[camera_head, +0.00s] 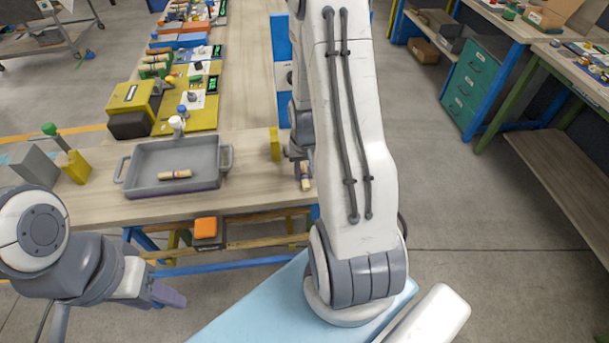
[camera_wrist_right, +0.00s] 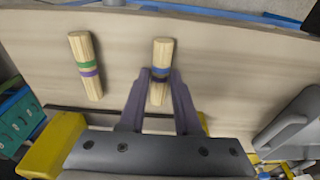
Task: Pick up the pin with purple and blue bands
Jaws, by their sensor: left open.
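The pin with purple and blue bands (camera_wrist_right: 161,62) lies on the wooden table between the fingers of my right gripper (camera_wrist_right: 160,78) in the right wrist view. The fingertips are close on both sides of it; whether they press on it I cannot tell. The pin (camera_head: 304,184) also shows in the head view, at the table's right end, partly covered by the gripper. A second pin with green and purple bands (camera_wrist_right: 85,66) lies to the left in the wrist view, apart from the fingers. My left gripper (camera_head: 170,295) is open and empty, low at the left, away from the table.
A grey tray (camera_head: 128,181) with a pale pin (camera_head: 175,174) in it stands on the table (camera_head: 255,193). A yellow block (camera_head: 274,144) stands right of the tray. A yellow and black box (camera_head: 130,108) and a grey block (camera_head: 36,166) are near the tray.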

